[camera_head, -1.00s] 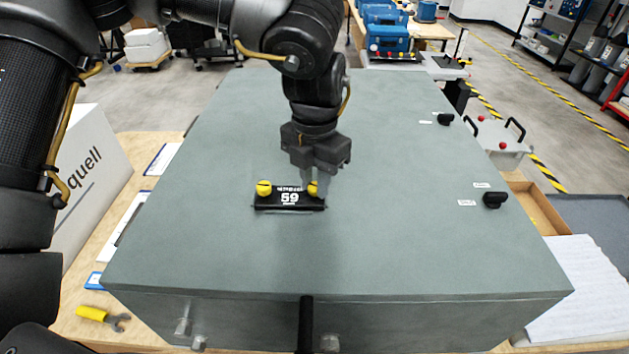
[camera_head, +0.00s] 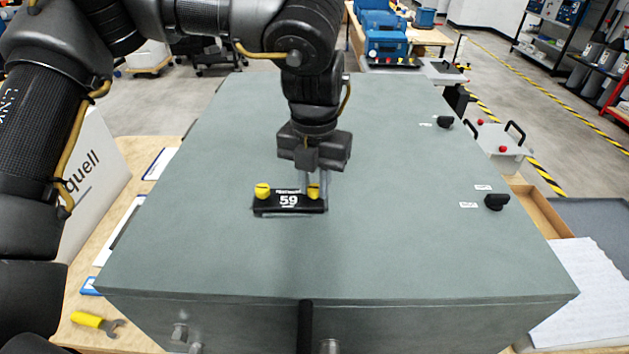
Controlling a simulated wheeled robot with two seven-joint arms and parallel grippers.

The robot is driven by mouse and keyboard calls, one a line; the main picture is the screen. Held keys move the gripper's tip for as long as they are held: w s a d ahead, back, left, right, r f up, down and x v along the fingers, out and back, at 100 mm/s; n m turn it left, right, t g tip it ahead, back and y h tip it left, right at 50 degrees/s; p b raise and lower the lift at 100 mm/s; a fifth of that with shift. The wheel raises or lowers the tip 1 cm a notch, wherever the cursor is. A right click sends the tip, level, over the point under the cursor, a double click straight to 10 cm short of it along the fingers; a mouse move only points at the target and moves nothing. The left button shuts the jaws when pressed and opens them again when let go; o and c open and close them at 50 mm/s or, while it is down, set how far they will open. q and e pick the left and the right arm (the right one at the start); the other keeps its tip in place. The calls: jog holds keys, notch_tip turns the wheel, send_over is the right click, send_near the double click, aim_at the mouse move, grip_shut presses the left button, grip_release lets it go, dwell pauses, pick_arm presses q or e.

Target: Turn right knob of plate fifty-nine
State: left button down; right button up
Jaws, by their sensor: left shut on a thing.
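The black plate marked 59 (camera_head: 289,203) lies on the grey top of a large box. It has a yellow left knob (camera_head: 262,191) and a yellow right knob (camera_head: 313,192). My left gripper (camera_head: 313,184) comes down from above and is shut on the right knob, with its pale fingers around it. The left knob stands free. My right gripper is not in view.
The grey box top (camera_head: 380,250) is wide and mostly clear. Black knobs stand on its right side, one near (camera_head: 496,201) and one farther back (camera_head: 444,123). A yellow-handled wrench (camera_head: 88,319) lies on the wooden table at the lower left.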

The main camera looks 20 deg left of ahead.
aim_at(314, 187)
pick_arm(q)
jog(key=c, duration=1.2)
grip_release()
notch_tip(314, 187, up, 11)
jog(key=shift+b, duration=0.4)
